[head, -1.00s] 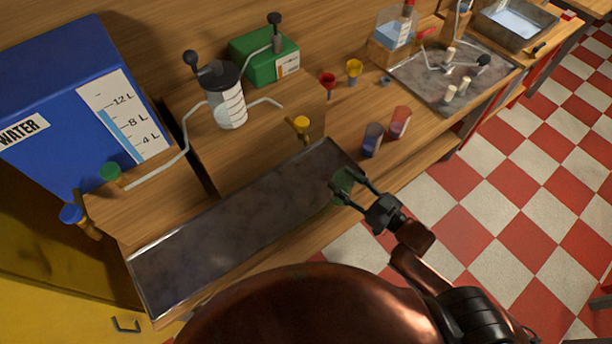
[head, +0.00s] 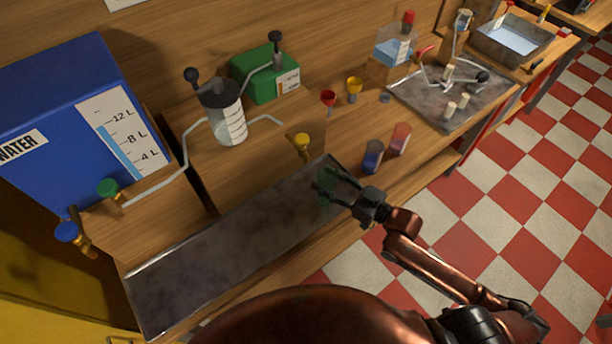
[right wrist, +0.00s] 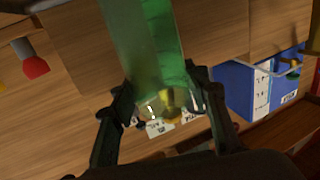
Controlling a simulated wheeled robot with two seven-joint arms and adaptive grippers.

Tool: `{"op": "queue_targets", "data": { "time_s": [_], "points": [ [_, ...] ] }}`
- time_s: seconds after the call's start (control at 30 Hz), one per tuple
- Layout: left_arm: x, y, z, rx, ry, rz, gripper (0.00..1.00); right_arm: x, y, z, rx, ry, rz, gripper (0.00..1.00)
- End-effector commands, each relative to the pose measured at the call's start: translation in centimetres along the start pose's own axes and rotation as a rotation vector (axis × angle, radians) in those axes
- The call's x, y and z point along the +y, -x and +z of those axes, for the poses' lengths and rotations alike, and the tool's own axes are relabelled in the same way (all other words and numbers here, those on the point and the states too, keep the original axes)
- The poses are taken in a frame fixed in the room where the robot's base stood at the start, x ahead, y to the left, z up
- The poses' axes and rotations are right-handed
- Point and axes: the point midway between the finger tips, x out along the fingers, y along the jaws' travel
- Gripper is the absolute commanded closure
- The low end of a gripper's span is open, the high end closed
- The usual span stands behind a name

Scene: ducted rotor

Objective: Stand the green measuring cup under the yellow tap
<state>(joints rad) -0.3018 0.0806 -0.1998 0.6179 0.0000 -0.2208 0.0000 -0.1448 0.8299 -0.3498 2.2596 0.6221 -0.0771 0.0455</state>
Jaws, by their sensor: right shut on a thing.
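My right gripper (head: 334,188) is shut on the green measuring cup (head: 325,186), at the right end of the metal tray. In the right wrist view the translucent green cup (right wrist: 150,50) stands between the two fingers of the gripper (right wrist: 165,105). The yellow tap (head: 303,142) is on the front of the wooden block, up and left of the cup in the head view. It shows through or behind the cup's end in the wrist view (right wrist: 168,102). I cannot tell whether the cup touches the tray. My left gripper is not in view.
The long metal tray (head: 215,255) is otherwise bare. A blue cup (head: 373,155) and a red cup (head: 400,139) stand right of it. A blue water tank (head: 60,120) with green and blue taps is at left. A green box (head: 265,72) stands behind.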

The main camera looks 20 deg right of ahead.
Motion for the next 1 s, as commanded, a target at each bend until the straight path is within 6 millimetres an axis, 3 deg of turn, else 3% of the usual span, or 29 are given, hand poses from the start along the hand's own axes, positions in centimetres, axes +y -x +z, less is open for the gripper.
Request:
{"op": "queue_targets", "data": {
  "time_s": [0.03,0.2,0.33,0.47,0.73,1.0],
  "points": [
    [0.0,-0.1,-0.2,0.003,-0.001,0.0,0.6,0.0,-1.5,-0.3,0.009,-0.002,0.0,0.86],
    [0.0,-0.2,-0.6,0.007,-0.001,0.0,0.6,0.0,-5.3,-0.2,0.006,-0.001,-0.001,0.86],
    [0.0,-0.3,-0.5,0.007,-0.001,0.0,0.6,0.0,-6.9,-0.1,0.003,-0.001,0.001,0.86],
    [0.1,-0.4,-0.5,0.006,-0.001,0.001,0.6,0.0,-7.5,0.2,0.0,0.0,0.0,0.86],
    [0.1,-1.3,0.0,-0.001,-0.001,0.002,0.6,0.0,-7.4,3.5,-0.002,-0.002,0.001,0.86],
    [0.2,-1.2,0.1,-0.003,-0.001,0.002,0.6,0.0,-7.3,3.5,0.0,0.001,0.001,0.86]
  ]
}}
